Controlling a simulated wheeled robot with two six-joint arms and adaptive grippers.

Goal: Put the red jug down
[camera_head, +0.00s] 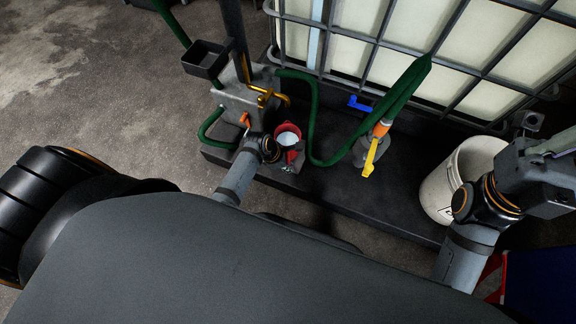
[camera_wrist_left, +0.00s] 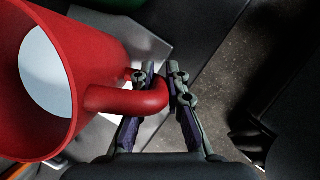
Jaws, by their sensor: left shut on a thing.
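The red jug (camera_head: 288,132) is near the middle of the head view, with a pale surface showing inside its rim. It shows large at the left of the left wrist view (camera_wrist_left: 90,75), with its handle toward my gripper. My left gripper (camera_head: 288,162) is shut on the jug's handle; in the wrist view its two fingers (camera_wrist_left: 162,100) lie on either side of the handle. The jug's base is hidden, so I cannot tell whether it touches the surface below. My right arm shows at the right of the head view, but its fingertips are out of the picture.
A dark platform (camera_head: 320,185) carries a caged white tank (camera_head: 430,62). A grey column base with a brass tap (camera_head: 266,97) stands behind the jug. A green hose (camera_head: 313,120), a yellow-handled nozzle (camera_head: 371,158) and a white bucket (camera_head: 437,190) are to the right.

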